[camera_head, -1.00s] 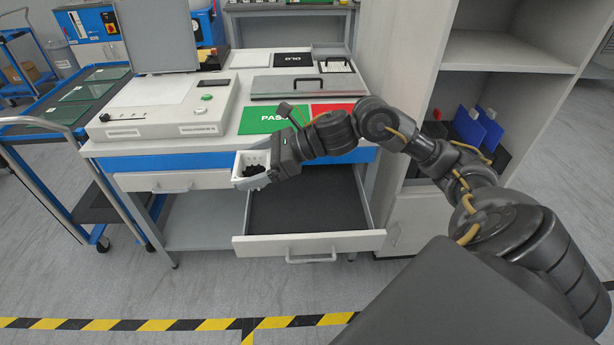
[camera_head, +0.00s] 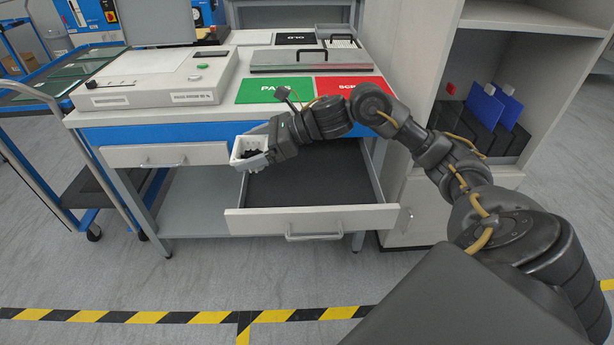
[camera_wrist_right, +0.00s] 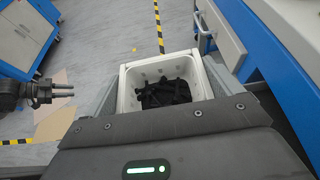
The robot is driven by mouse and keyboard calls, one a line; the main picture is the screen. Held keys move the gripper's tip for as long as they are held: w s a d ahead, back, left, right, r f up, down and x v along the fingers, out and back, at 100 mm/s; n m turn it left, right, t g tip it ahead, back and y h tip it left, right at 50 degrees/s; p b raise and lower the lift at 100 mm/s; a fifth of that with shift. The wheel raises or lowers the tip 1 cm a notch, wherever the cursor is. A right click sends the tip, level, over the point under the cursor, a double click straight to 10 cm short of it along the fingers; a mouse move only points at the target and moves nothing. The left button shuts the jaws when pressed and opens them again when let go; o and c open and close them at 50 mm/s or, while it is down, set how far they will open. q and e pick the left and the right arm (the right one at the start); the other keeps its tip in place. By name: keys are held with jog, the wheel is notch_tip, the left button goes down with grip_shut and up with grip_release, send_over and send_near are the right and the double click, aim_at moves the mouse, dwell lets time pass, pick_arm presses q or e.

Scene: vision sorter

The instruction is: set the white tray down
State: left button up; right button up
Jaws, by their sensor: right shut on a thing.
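The white tray (camera_head: 237,152) is a small open box with dark pieces inside. It is in the air in front of the bench front, by the left end of the open drawer. My right gripper (camera_head: 260,157) is shut on the tray's right side. The right wrist view also shows the tray (camera_wrist_right: 160,66), upright between the fingers, with a heap of black parts on its floor. My left gripper (camera_wrist_right: 52,92) shows small at the left of that view, away from the tray, its two fingers pointing right; their gap is too small to judge.
An open, empty-looking drawer (camera_head: 310,221) sticks out under the bench. On the bench top lie a green card (camera_head: 262,92), a red card (camera_head: 368,84), a lidded metal case (camera_head: 310,62) and a white device (camera_head: 160,80). A shelf unit (camera_head: 545,18) stands right, a blue cart (camera_head: 50,100) left.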

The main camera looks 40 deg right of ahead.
jog(key=s+d+f+b, duration=0.1)
jog(key=s+d+f, duration=0.3)
jog(key=d, duration=0.5)
send_over(310, 188)
jog(key=f, duration=0.5)
jog(key=shift+w+a+b, duration=0.15)
jog(key=shift+a+b, duration=0.15)
jog(key=shift+b, duration=0.1)
jog(key=shift+d+f, duration=0.25)
jog(key=shift+f, duration=0.15)
notch_tip(310, 188, down, 3)
jog(key=shift+d+f, duration=0.1)
pick_arm(q)
jog(key=w+d+r+m+t+h, duration=0.1)
jog(key=w+d+r+t+h, duration=0.2)
jog(key=w+d+r+t, duration=0.1)
jog(key=shift+w+d+r+t, duration=0.15)
jog(key=shift+d+r+t, duration=0.15)
jog(key=shift+d+r, duration=0.5)
pick_arm(e)
jog(key=shift+b, duration=0.3)
jog(key=o, duration=0.7)
jog(key=shift+f, duration=0.1)
pick_arm(q)
jog(key=shift+w+d+r+m+t+h, duration=0.2)
jog(key=shift+d+r+m+t+h, duration=0.15)
jog(key=shift+r+t, duration=0.2)
pick_arm(e)
jog(key=shift+o, duration=0.2)
